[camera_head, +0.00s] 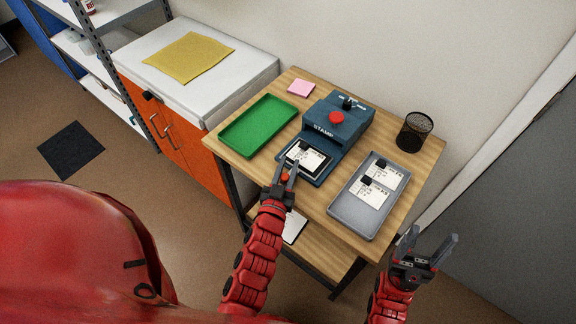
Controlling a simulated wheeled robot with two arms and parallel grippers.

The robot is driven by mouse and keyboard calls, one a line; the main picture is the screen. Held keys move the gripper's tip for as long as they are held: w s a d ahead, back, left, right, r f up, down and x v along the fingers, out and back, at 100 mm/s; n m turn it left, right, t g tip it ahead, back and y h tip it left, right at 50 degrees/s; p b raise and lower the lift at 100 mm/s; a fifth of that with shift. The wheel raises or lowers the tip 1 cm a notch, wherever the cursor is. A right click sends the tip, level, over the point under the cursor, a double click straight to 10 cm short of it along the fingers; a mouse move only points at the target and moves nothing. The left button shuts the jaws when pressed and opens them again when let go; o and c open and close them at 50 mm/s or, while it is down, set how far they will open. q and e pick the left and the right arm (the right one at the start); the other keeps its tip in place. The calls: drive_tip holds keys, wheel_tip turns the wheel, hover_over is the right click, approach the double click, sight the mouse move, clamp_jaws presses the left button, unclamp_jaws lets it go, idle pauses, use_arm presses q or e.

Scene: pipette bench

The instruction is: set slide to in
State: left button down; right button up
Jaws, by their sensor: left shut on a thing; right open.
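The blue stamp machine (337,120) stands on the wooden table, with a red button on top and "STAMP" on its front. Its slide (319,173) extends out of the front toward me, and a white printed card (309,158) lies on it. My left gripper (285,172) is at the slide's near edge and shut on it; a small orange-red part shows between the fingers, and the exact grip is partly hidden by them. My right gripper (428,243) is open and empty, in the air off the table's right front corner.
A green tray (229,137), empty, lies left of the machine. A grey tray (345,211) with printed cards lies right. A black mesh cup (428,137) and pink notes (301,84) stand farther back. A white-topped orange cabinet (190,97) adjoins the table's left.

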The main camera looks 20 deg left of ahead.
use_arm(q)
drive_tip(key=shift+w, duration=0.1)
idle(0.7)
drive_tip(key=shift+w+d+b, duration=0.35)
drive_tip(key=shift+w, duration=0.55)
drive_tip(key=shift+w+d+b, duration=0.3)
drive_tip(key=shift+w+d, duration=0.05)
drive_tip(key=shift+w, duration=0.55)
drive_tip(key=c, duration=0.6)
unclamp_jaws()
drive_tip(key=shift+s, duration=0.1)
